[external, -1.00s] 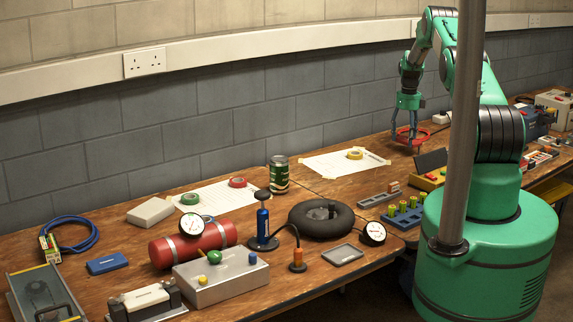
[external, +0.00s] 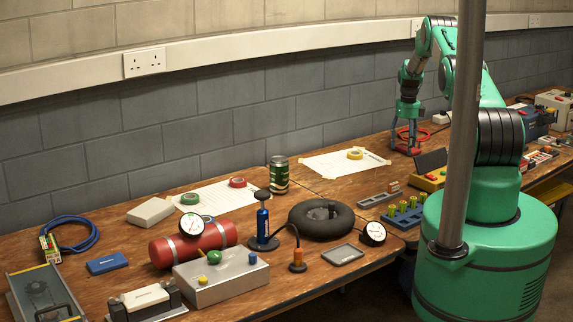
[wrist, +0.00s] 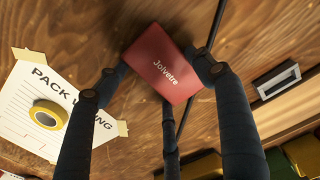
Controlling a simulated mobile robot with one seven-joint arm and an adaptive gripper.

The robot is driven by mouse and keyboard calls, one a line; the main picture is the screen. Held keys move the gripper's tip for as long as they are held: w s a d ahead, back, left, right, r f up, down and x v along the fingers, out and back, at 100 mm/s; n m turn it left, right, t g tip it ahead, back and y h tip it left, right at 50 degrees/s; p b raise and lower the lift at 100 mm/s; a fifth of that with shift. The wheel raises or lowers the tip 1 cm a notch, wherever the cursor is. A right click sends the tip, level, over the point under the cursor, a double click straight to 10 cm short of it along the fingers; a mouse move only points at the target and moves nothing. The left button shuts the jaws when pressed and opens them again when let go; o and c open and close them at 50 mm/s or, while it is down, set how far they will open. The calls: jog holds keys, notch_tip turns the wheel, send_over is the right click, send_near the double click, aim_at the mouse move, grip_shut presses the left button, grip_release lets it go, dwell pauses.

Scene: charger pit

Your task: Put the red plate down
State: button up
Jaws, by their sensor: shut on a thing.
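The red plate (wrist: 162,62) is a small flat rectangle with white lettering, "Jolvetre", in the wrist view. The dark fingers of my gripper (wrist: 160,78) are shut on it from its sides. In the external view my gripper (external: 406,149) points straight down at the far end of the bench, with the red plate (external: 408,151) low between the fingertips, at or very near the wooden bench top. I cannot tell whether the plate touches the wood.
A taped paper sheet (external: 331,165) with a yellow tape roll (external: 355,154) lies left of my gripper. A red cable coil (external: 420,134) lies just behind it.

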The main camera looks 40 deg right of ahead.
aim_at(405, 148)
jog(key=o, duration=1.2)
jog(key=shift+f, duration=0.1)
notch_tip(405, 148, up, 12)
jog(key=shift+r+p, duration=0.2)
jog(key=shift+p, duration=0.55)
